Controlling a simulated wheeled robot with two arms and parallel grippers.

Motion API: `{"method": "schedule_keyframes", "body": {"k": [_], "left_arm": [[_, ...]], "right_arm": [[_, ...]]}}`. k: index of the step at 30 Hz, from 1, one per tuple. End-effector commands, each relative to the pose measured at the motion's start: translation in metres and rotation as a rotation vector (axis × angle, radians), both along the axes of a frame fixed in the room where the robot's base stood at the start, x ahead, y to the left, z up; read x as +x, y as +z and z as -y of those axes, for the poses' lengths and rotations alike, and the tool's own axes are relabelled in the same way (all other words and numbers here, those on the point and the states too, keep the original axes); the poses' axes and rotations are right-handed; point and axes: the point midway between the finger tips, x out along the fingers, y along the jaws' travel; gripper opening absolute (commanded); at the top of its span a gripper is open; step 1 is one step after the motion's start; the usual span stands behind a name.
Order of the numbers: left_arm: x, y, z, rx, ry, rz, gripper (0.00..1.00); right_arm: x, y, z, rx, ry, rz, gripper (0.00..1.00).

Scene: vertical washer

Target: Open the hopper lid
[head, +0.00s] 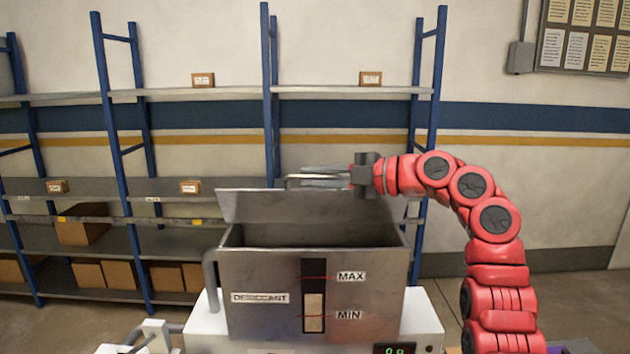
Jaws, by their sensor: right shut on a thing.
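The metal hopper (265,275) stands in the middle of the head view, with a level window marked MAX and MIN on its front. Its lid (265,207) is raised and tilted up at the back, and the dark inside of the hopper shows below it. My right gripper (320,178) is at the lid's top edge, shut on the lid handle (295,181). The fingers and the handle overlap, so the exact grip is hard to see. My right arm reaches in from the right. My left gripper is not in view.
The hopper sits on a white machine (422,318) with a small digital display (395,349). Blue-post shelves (120,150) with several boxes stand behind. The floor at the right is clear.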

Motion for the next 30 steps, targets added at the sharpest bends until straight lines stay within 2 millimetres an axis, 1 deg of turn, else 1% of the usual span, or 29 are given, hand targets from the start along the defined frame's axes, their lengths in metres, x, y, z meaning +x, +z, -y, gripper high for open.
{"method": "schedule_keyframes", "body": {"k": [13, 14, 15, 16, 25, 28, 30], "left_arm": [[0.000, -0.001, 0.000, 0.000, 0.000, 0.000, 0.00], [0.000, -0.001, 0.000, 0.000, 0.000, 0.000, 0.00], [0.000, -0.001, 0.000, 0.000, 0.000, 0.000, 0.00], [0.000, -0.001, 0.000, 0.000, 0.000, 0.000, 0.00], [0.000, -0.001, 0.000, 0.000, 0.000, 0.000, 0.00], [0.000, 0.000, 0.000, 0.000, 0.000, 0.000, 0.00], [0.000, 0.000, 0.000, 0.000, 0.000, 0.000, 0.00]], "right_arm": [[0.001, 0.000, 0.000, 0.002, 0.000, -0.001, 0.00], [0.001, 0.000, 0.000, 0.002, 0.000, -0.001, 0.17], [0.001, 0.000, 0.000, 0.002, 0.000, -0.001, 0.24], [0.001, 0.000, 0.000, 0.002, 0.000, -0.001, 0.27], [0.000, 0.000, 0.002, 0.001, 0.000, -0.001, 0.27], [-0.002, 0.002, 0.011, 0.003, -0.002, 0.000, 0.27], [-0.006, 0.003, 0.023, 0.003, -0.004, 0.001, 0.27]]}}
